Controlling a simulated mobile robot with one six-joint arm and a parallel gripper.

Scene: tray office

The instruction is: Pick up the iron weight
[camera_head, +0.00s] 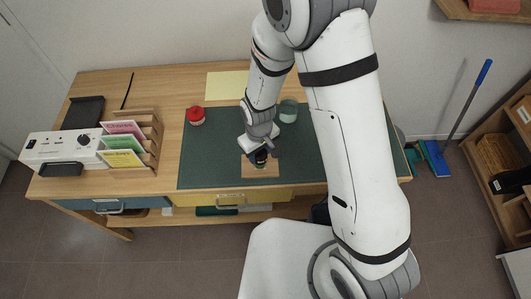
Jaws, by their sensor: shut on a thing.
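My gripper (260,152) points down over the front middle of the desk's dark green mat (210,165). It is shut on a small dark object, which looks like the iron weight (260,159). The weight is directly above or on a small square wooden board (247,172); I cannot tell whether it touches the board. My gripper hides the weight's upper part, and the fingers are small and dark in this view.
On the desk are a red-lidded jar (195,115), a grey-green cup (288,111), a yellow sheet (227,85), a wooden file rack (150,137) with coloured cards and a white device (60,148). My arm covers the desk's right part.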

